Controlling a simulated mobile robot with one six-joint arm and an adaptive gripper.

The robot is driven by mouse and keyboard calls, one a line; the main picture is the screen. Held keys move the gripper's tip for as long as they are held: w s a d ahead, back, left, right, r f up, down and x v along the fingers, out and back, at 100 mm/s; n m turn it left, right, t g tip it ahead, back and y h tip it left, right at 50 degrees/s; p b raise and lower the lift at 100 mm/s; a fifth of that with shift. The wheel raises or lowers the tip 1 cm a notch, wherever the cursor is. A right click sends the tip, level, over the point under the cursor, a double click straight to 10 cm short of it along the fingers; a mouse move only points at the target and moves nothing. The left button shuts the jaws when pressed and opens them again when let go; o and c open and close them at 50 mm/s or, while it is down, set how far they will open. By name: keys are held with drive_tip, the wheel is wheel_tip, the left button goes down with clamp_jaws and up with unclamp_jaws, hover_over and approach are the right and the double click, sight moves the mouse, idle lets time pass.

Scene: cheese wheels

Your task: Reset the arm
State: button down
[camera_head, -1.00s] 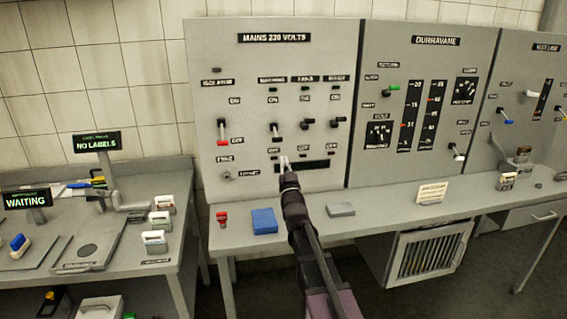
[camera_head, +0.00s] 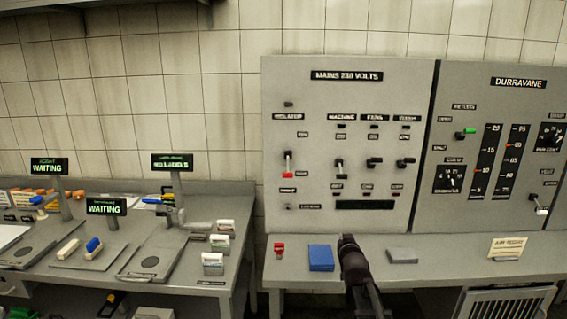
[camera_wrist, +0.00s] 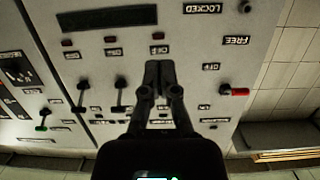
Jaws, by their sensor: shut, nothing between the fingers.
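In the head view, my arm rises from the bottom edge, with its dark end above the front bench, below the mains panel (camera_head: 348,140). My gripper (camera_wrist: 160,66) shows in the wrist view with its two dark fingers together and nothing between them. The panel appears upside down behind it, with its isolator lever, red at the end, to the right of the fingers. The fingertips cannot be made out clearly in the head view.
A blue block (camera_head: 321,258), a small red item (camera_head: 278,250) and a grey block (camera_head: 402,256) lie on the panel bench. A card (camera_head: 508,248) stands to the right. The left bench (camera_head: 225,275) carries display signs, small label boxes and a blue-handled stamp (camera_head: 93,246).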

drive_tip(key=s+a+f+g, duration=0.1)
drive_tip(key=s+f+g, duration=0.3)
drive_tip(key=s, duration=0.5)
drive_tip(key=s+a+f+g, duration=0.1)
drive_tip(key=s+f+g, duration=0.4)
drive_tip(key=s, duration=0.4)
drive_tip(key=s+a+f+g+p, duration=0.1)
drive_tip(key=s+f+g, duration=0.3)
drive_tip(key=s, duration=0.6)
drive_tip(key=g, duration=0.2)
drive_tip(key=shift+f+n+g+y, duration=0.25)
drive_tip(key=shift+n+g+y, duration=0.05)
drive_tip(key=shift+y, duration=0.1)
